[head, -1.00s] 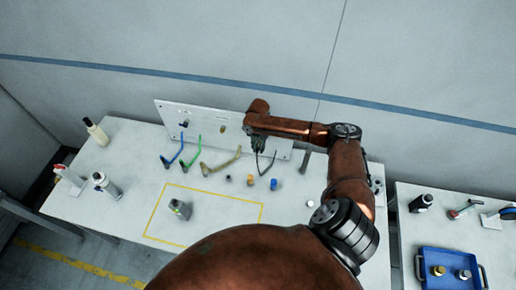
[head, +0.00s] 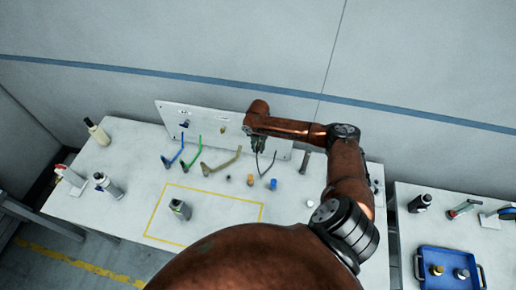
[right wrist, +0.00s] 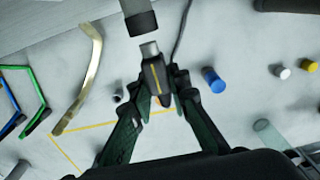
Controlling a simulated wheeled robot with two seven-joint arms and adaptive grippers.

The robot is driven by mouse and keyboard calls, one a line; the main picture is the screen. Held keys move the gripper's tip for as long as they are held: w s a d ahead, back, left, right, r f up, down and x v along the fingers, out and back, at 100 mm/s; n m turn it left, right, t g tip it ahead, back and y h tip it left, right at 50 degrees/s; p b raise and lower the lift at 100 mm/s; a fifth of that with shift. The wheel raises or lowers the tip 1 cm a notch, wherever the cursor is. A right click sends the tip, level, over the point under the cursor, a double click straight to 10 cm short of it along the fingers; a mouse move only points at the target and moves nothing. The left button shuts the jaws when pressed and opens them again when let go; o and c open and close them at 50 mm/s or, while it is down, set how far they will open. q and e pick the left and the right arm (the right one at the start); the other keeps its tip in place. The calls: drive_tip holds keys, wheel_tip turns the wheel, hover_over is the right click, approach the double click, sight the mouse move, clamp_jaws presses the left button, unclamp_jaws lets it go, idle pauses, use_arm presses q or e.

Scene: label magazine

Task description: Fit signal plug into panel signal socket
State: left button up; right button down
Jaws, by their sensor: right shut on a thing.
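My right gripper (head: 258,147) is in front of the white panel (head: 175,115) at the back of the table. In the right wrist view, it (right wrist: 160,88) is shut on a black plug (right wrist: 153,72) with a yellow stripe and a silver tip, which I take as the signal plug. The tip points at a dark grey cylinder (right wrist: 140,20), likely the panel's signal socket. A narrow gap seems to show between them, with the tip slightly off to the right. A dark cable (head: 262,168) hangs below my right gripper. My left gripper is not in view.
Small caps, including a blue one (head: 273,184), stand in front. A blue tray (head: 450,262) is at right.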

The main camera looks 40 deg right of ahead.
drive_tip(key=shift+w+d+b, duration=0.75)
drive_tip(key=shift+d, duration=0.25)
idle(0.6)
drive_tip(key=c, duration=1.7)
unclamp_jaws()
drive_tip(key=shift+c, duration=0.2)
wheel_tip(320, 180, up, 12)
